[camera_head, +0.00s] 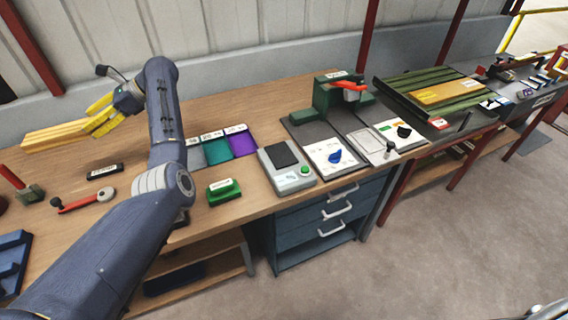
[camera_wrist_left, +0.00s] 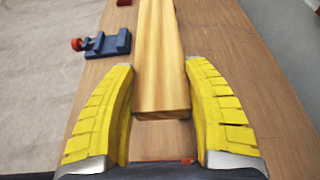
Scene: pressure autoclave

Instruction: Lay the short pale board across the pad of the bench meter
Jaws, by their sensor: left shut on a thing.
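The short pale board (camera_head: 52,135) is a yellowish wooden strip at the upper left of the head view. My left gripper (camera_head: 102,116) is shut on its right end, with yellow fingers on both sides. In the left wrist view the board (camera_wrist_left: 160,60) runs away from me between the fingers of the left gripper (camera_wrist_left: 158,68). The bench meter (camera_head: 287,171) is a grey box with a green button, on the bench in the middle of the head view. Its dark pad (camera_head: 282,153) is bare. The board is well to the left of it.
Grey, teal and purple mats (camera_head: 216,151) lie between my left arm and the meter. A green block (camera_head: 223,192) sits near the front edge. A red-handled tool (camera_head: 84,202) lies at left. A green press (camera_head: 335,97) stands behind right of the meter.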

